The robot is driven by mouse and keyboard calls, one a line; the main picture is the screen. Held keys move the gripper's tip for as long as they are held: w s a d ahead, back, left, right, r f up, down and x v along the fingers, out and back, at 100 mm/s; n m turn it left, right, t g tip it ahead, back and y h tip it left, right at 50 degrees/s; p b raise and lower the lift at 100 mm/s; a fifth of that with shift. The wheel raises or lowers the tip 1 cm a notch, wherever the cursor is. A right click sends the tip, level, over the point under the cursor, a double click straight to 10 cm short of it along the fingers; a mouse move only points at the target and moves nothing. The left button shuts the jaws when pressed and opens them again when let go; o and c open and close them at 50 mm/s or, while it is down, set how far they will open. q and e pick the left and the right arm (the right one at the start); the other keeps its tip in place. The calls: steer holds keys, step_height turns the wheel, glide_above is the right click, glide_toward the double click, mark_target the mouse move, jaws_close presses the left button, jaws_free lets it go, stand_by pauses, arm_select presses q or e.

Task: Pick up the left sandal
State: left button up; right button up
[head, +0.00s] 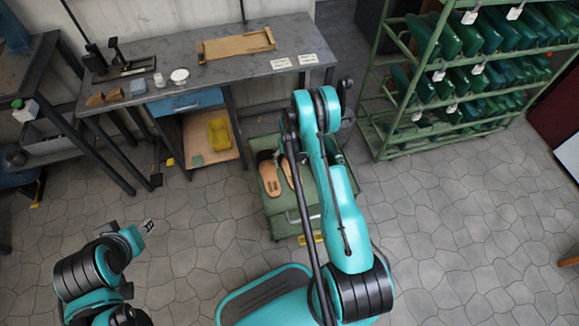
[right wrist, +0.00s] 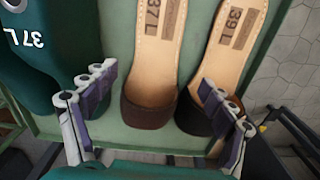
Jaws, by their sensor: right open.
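Two tan sandals with dark brown straps lie side by side on a green cart top. In the right wrist view the one marked 37 L (right wrist: 155,50) is in the middle, and the one marked 39 L (right wrist: 232,45) is to its right. In the head view one sandal (head: 269,178) shows plainly; the other is partly behind my right arm. My right gripper (right wrist: 157,80) is open, its fingers spread across the strap ends of the sandals, holding nothing. I cannot tell whether it touches them. My left gripper (head: 148,227) is far left over the floor, too small to read.
A green shoe last marked 37 L (right wrist: 40,50) lies left of the sandals. The green cart (head: 280,222) stands before a grey workbench (head: 230,62) with a wooden tray (head: 236,45). A green rack (head: 400,150) of shoe lasts stands at right.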

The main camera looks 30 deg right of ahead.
mark_target(291, 168)
steer(key=f, duration=0.1)
steer(key=f+b, duration=0.1)
steer(key=f, duration=0.2)
steer(key=shift+d+f+b, duration=0.1)
steer(key=shift+d+b, duration=0.15)
steer(key=shift+b, duration=0.15)
steer(key=shift+c, duration=0.9)
steer(key=c, duration=1.3)
steer(key=shift+r, duration=0.2)
